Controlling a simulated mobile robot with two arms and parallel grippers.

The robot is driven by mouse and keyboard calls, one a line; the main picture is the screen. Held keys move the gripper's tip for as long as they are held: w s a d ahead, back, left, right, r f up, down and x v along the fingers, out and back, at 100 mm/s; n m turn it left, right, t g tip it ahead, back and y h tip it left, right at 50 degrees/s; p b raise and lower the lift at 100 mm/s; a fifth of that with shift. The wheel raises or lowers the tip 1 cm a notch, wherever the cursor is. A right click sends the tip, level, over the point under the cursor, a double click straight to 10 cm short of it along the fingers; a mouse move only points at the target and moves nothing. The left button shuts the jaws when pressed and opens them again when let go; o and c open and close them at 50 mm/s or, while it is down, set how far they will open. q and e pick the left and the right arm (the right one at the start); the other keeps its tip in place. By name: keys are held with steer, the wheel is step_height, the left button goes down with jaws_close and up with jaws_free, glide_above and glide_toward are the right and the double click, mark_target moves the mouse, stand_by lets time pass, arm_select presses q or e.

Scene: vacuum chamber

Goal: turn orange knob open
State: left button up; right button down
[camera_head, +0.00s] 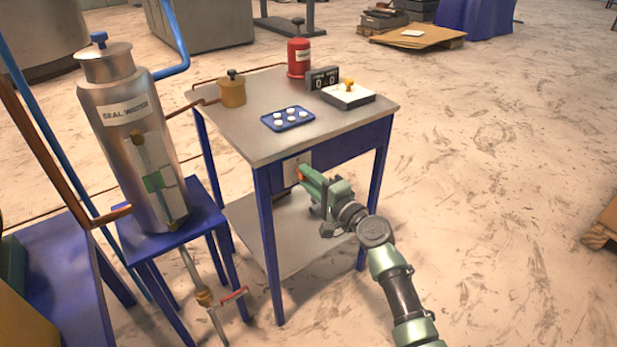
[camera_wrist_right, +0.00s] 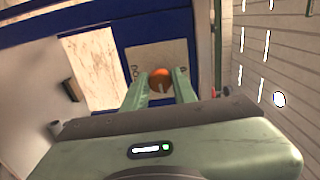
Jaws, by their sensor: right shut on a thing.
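The orange knob (camera_wrist_right: 160,78) is on a pale plate (camera_wrist_right: 143,62) set in the blue front of the small table. In the head view a bit of the plate (camera_head: 298,163) shows under the tabletop, and the knob is mostly hidden by my gripper. My right gripper (camera_head: 304,176) reaches in from the lower right. In the right wrist view its two green fingers (camera_wrist_right: 160,84) are on either side of the knob, shut on it. Dark lettering on the plate is partly covered. My left gripper is in neither view.
The tabletop (camera_head: 255,145) holds a blue tray with white pieces (camera_head: 287,118), a red canister (camera_head: 298,58), a brass pot (camera_head: 232,90), a small display (camera_head: 323,79) and a white-topped box (camera_head: 348,96). A steel tank (camera_head: 115,100) stands left.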

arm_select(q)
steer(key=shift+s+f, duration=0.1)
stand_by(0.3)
arm_select(e)
steer(key=c, duration=1.1)
jaws_free()
steer(key=shift+c, duration=0.2)
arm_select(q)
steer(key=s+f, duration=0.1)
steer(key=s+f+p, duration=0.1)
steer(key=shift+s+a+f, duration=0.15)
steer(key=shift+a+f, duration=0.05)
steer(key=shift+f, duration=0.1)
arm_select(e)
steer(key=v, duration=0.8)
